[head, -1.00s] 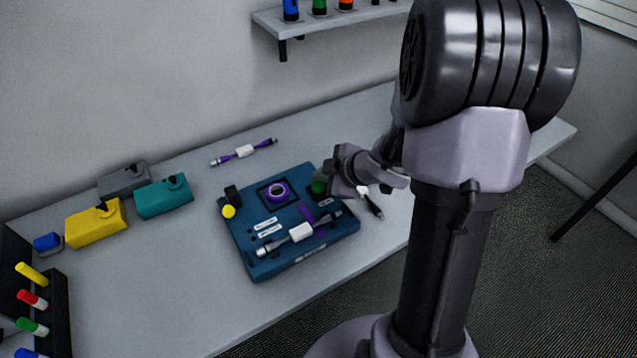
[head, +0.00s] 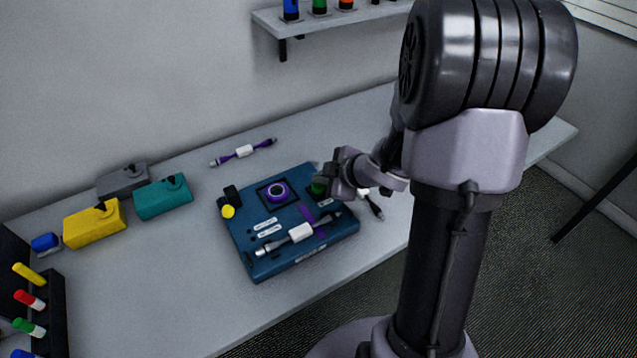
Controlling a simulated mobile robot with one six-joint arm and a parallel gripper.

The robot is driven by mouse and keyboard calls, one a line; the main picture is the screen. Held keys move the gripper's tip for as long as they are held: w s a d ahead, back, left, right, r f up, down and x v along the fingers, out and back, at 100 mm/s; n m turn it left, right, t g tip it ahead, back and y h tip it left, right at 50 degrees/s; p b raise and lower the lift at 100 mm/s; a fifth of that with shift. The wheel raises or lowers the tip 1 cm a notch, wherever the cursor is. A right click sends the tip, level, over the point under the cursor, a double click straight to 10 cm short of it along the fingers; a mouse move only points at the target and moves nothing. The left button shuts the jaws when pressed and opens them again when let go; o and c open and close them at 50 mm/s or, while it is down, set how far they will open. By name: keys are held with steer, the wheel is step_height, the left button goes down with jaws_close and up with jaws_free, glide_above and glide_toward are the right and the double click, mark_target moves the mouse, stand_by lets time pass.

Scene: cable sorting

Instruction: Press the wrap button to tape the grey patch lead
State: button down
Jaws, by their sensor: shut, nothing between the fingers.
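The blue wrapping device (head: 262,240) sits on the table. A grey lead with a white middle (head: 301,232) lies across its front part, with purple tape (head: 308,214) under or beside it. A purple tape roll (head: 277,192) sits in a square recess. A green button (head: 318,187) is at the device's right back corner, partly covered by my gripper. A yellow button (head: 228,212) is at its left. My gripper (head: 328,184) is shut and empty, its tip at the green button. I cannot tell whether it touches or presses it.
Another lead (head: 375,206) lies right of the device, partly hidden by my arm. A purple-wrapped lead (head: 244,151) lies behind it. Yellow (head: 95,223), teal (head: 163,197) and dark grey (head: 122,180) boxes stand left. A rack (head: 50,310) of coloured pieces is at the far left.

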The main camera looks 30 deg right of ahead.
mark_target(321, 187)
steer(key=shift+r+p, duration=1)
steer(key=shift+p, duration=0.1)
step_height(321, 187, up, 6)
steer(key=p, duration=0.6)
